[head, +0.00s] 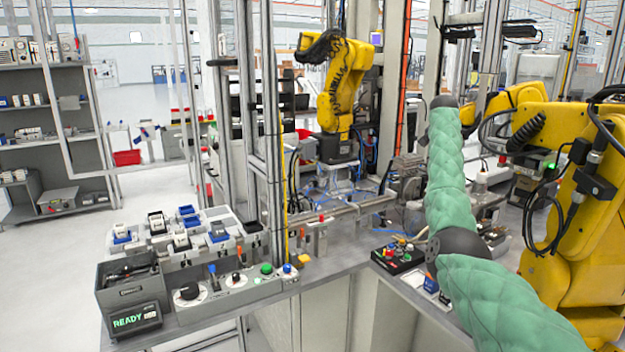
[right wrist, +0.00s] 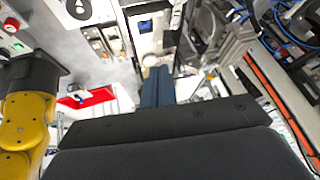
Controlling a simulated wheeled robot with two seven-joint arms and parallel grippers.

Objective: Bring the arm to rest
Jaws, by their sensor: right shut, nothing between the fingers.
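My right arm (head: 447,180), in a green quilted sleeve, comes in from the lower right of the head view and rises, bent at a dark joint, above the right-hand worktop. Its gripper cannot be made out in the head view. In the right wrist view my right gripper (right wrist: 157,72) shows beyond its dark body, with its blue-grey fingers together and nothing between them. My left arm and left gripper are in neither view.
A yellow robot arm (head: 345,80) stands at the back; another yellow machine (head: 570,180) is close on the right. A worktop holds a grey bin (head: 130,290) and several trays. Metal posts rise mid-view; floor at left is clear.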

